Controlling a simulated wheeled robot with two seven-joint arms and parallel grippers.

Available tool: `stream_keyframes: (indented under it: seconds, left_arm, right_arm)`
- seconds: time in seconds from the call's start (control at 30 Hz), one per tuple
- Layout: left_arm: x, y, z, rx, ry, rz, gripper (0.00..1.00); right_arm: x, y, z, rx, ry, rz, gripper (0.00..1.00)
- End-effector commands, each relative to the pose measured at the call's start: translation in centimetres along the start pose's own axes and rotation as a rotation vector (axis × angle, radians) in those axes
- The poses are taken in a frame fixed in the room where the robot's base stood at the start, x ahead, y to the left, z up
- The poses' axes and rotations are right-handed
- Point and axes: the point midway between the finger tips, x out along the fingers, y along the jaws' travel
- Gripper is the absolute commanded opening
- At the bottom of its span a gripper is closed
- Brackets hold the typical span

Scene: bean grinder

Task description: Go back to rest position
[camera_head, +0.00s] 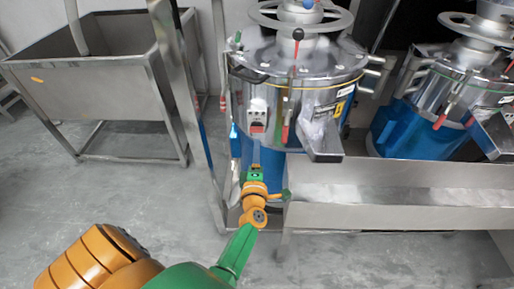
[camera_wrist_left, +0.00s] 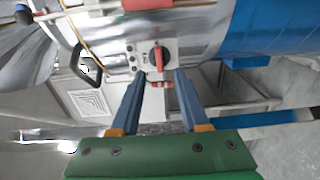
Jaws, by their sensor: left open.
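My left arm comes in from the lower left of the head view, and its left gripper (camera_head: 256,150) is in front of the near grinder (camera_head: 310,95), just below a white switch box with a red knob (camera_head: 257,127). In the left wrist view the left gripper (camera_wrist_left: 160,76) is open, its two blue-grey fingers apart with nothing held between them. The red switch knob (camera_wrist_left: 159,57) shows beyond and between the fingertips; whether the fingers touch the box is unclear. My right gripper is not in view.
A second grinder (camera_head: 405,130) stands at the right. A steel trough (camera_head: 390,211) runs below the grinders, close to my left gripper's right. A steel sink (camera_head: 95,75) is at the upper left, with a metal post (camera_head: 175,80) beside it. Grey floor (camera_head: 110,195) is open at the left.

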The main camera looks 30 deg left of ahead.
Motion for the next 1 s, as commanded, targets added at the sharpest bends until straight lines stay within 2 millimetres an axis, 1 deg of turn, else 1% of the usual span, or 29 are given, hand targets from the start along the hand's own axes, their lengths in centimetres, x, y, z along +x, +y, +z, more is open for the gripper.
stream_keyframes:
  seconds: [0.2, 0.27, 0.33, 0.37, 0.4, 0.47, 0.5, 0.57, 0.6, 0.63, 0.67, 0.7, 0.77, 0.8, 0.9, 1.0]
  left_arm:
    - [0.0, 0.0, 0.0, 0.001, -0.001, 0.000, 0.45]
    - [-0.2, -0.7, 0.4, 0.031, -0.022, -0.014, 0.45]
    - [-1.2, -3.2, 1.9, 0.153, -0.106, -0.064, 0.45]
    - [-2.0, -5.0, 2.8, 0.235, -0.165, -0.097, 0.45]
    - [-3.5, -7.7, 3.9, 0.357, -0.254, -0.145, 0.45]
    - [-6.4, -12.2, 5.0, 0.549, -0.402, -0.220, 0.45]
    - [-8.5, -15.0, 5.4, 0.668, -0.498, -0.264, 0.45]
    - [-12.0, -19.0, 5.3, 0.836, -0.640, -0.327, 0.45]
    - [-14.4, -21.5, 4.8, 0.943, -0.735, -0.365, 0.45]
    - [-16.4, -23.3, 4.2, 1.022, -0.810, -0.395, 0.45]
    - [-18.4, -25.1, 3.5, 1.100, -0.886, -0.425, 0.45]
    - [-21.3, -27.4, 2.1, 1.208, -0.994, -0.464, 0.45]
    - [-25.7, -30.2, -0.6, 1.360, -1.159, -0.518, 0.45]
    - [-28.4, -31.7, -2.5, 1.451, -1.264, -0.549, 0.45]
    - [-33.8, -33.9, -7.2, 1.626, -1.485, -0.607, 0.45]
    - [-36.8, -34.7, -10.3, 1.724, -1.621, -0.637, 0.45]
  right_arm:
    - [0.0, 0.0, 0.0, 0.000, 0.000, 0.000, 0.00]
    - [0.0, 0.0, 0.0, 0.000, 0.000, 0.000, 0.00]
    - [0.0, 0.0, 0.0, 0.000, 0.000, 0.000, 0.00]
    - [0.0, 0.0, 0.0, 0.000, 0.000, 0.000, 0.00]
    - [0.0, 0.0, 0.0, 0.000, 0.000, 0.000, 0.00]
    - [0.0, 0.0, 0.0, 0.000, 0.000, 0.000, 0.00]
    - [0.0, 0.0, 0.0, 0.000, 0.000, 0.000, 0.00]
    - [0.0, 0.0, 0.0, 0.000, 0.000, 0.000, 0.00]
    - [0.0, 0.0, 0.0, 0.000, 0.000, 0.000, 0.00]
    - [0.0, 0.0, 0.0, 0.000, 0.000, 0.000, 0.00]
    - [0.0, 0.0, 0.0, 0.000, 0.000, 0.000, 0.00]
    - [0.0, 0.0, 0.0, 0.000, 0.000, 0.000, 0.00]
    - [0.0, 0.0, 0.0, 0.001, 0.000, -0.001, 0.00]
    - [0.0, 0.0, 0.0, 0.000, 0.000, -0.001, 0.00]
    - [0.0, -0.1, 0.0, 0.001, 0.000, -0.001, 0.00]
    - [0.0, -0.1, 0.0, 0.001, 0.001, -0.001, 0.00]
